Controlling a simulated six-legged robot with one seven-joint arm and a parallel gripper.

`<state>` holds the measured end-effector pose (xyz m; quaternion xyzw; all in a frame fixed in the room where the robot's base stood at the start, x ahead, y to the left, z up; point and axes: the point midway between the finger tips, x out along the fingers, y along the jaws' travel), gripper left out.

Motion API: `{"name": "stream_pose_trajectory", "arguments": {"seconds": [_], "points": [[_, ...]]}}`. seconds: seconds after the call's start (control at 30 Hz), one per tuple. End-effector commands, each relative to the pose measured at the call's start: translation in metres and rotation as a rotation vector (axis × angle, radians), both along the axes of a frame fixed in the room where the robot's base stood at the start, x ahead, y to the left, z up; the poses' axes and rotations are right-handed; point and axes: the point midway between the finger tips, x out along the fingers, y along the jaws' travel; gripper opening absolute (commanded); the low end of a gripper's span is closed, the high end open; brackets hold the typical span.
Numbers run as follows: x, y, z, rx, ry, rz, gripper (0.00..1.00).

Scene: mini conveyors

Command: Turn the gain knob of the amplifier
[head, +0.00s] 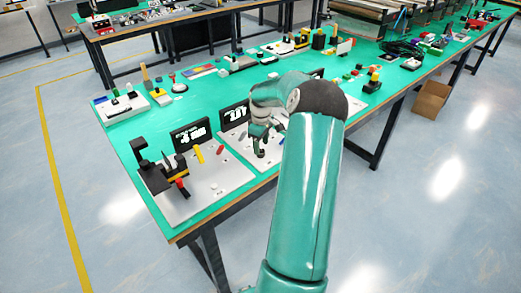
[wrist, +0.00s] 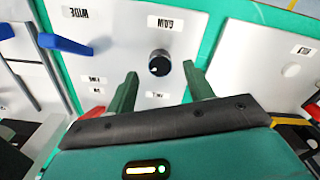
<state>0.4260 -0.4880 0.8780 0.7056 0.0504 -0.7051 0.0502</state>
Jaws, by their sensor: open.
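The amplifier panel (wrist: 205,20) is light grey, with printed labels that appear upside down in the wrist view. Its gain knob (wrist: 159,62) is a round black knob with a small white mark, just below a label that seems to read GAIN. My gripper (wrist: 160,70) is open, with one green finger to the left of the knob and one to the right. A gap shows on both sides, and I cannot see contact. In the head view my gripper (head: 259,146) is over a white board on the green table; the knob cannot be made out there.
In the wrist view a blue lever (wrist: 63,43) is at the left and a red part (wrist: 93,112) is near the left finger. In the head view, black displays (head: 190,135) stand behind the boards, and a board with a black fixture (head: 154,178) is to the left.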

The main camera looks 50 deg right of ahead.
Motion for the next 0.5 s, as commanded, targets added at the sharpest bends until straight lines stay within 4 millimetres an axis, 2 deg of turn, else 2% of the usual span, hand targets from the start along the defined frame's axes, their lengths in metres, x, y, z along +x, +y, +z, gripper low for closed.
{"name": "stream_pose_trajectory", "arguments": {"seconds": [0.1,0.2,0.5], "points": [[0.001,0.000,-0.019,0.002,0.000,0.002,0.52],[0.002,0.000,-0.028,0.001,0.001,0.003,0.52],[0.002,0.000,-0.034,0.000,0.000,0.002,0.52]]}}
